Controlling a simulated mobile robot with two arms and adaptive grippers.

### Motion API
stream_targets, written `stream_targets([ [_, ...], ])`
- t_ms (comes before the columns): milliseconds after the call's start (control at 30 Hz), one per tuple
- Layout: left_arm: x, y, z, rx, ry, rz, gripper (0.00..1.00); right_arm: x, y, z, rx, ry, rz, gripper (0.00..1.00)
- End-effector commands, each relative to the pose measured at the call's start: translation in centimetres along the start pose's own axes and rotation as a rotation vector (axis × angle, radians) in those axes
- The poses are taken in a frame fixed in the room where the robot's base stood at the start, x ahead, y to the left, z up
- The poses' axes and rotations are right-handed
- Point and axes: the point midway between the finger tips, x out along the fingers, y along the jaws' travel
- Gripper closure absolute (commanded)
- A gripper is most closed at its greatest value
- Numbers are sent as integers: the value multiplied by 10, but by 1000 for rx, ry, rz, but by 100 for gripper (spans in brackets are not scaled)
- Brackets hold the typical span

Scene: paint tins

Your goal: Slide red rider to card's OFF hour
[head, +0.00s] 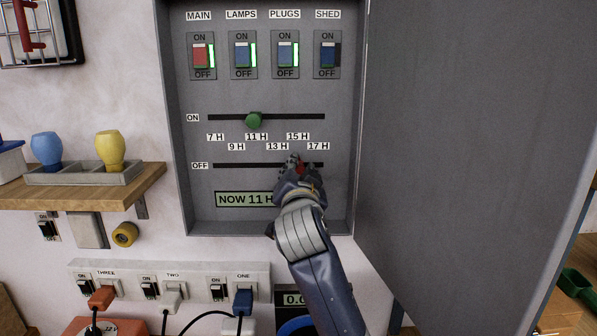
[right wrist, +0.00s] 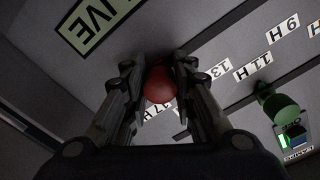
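The red rider (right wrist: 158,85) sits between the two fingers of my right gripper (right wrist: 159,72) in the right wrist view, with a finger against each side. In the head view only a bit of the red rider (head: 301,168) shows past the fingers of my right gripper (head: 297,163). It is on the OFF slot (head: 245,165), towards the right end, near the 15 H label (head: 297,136) and left of 17 H (head: 318,146). No card with an OFF hour can be made out. My left gripper is out of view.
The green rider (head: 254,120) is on the ON slot above, near 11 H. Four switches line the cabinet top. A display (head: 243,199) reading NOW 11 H is partly behind my right arm. The open grey door (head: 470,130) stands close on the right.

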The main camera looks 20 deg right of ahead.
Motion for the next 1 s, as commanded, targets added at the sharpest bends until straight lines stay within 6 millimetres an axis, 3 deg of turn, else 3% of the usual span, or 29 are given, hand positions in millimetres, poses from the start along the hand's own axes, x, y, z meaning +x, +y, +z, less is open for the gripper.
stream_targets([
  [167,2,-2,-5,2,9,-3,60,0,-2,4,-1,-3,2,100],
  [433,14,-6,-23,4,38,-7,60,0,-31,26,-1,-6,2,100],
  [800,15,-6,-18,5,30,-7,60,0,-37,28,-5,-7,3,100],
  [833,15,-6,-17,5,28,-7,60,0,-37,28,-5,-7,3,72],
  [900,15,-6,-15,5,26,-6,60,0,-37,28,-5,-7,3,56],
  [1000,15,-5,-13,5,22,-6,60,0,-37,28,-4,-6,2,54],
])
